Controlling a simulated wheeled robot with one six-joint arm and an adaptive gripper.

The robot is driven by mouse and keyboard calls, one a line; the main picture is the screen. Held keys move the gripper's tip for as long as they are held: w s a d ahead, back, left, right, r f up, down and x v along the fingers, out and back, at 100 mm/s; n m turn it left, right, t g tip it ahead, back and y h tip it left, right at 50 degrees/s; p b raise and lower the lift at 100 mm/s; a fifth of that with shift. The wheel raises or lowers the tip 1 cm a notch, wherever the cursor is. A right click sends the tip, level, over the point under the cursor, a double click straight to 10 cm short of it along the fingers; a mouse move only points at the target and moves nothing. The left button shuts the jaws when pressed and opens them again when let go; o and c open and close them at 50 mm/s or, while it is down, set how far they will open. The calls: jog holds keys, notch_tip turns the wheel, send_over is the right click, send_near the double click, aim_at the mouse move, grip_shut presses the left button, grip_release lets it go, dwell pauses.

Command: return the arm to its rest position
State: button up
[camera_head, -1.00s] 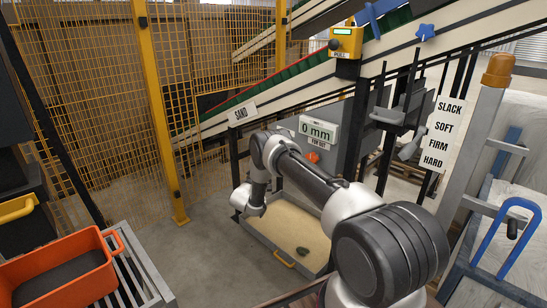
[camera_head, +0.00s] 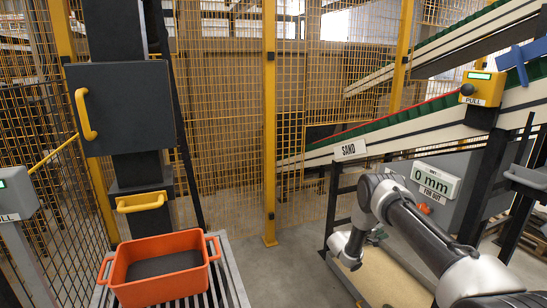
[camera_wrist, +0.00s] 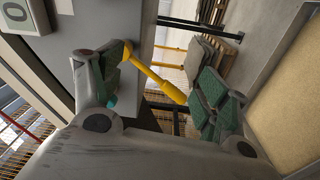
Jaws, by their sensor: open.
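My arm (camera_head: 425,235) reaches in from the lower right in the head view. It is bent, with its wrist end hanging down above the near left part of the sand tray (camera_head: 372,268). In the wrist view my gripper (camera_wrist: 158,90) is open. Its two green-padded fingers stand well apart and neither pad is seen closed on anything. A yellow bar (camera_wrist: 160,82) shows between the fingers; I cannot tell how far behind them it is. In the head view the fingers are mostly hidden behind the wrist.
An orange bin (camera_head: 160,278) stands on a slatted rack (camera_head: 232,290) at lower left. A dark cabinet (camera_head: 125,108) with yellow handle is above it. The SAND sign (camera_head: 350,150), 0 mm display (camera_head: 436,181) and conveyor (camera_head: 460,118) are near my arm. Floor between rack and tray is clear.

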jog(key=s+d+r+g+y, duration=0.25)
jog(key=s+r+g, duration=0.35)
jog(key=s, duration=0.3)
jog(key=s+d+r+g+y, duration=0.1)
jog(key=s+r+g+y, duration=0.2)
jog(key=s+r+g, duration=0.5)
jog(key=s+a+r+m+t+y, duration=0.1)
jog(key=s+a+r+t+y, duration=0.2)
jog(key=s+r, duration=0.6)
jog(key=s+a+r+m+t+y, duration=0.1)
jog(key=s+a+r+t+y, duration=0.3)
jog(key=s, duration=1)
jog(key=s+a+r+t+y, duration=0.4)
jog(key=s+a+r, duration=0.5)
jog(key=r, duration=0.6)
jog(key=shift+s+m, duration=0.4)
jog(key=shift+s, duration=0.8)
jog(key=shift+r+y, duration=0.1)
jog(key=shift+y, duration=0.15)
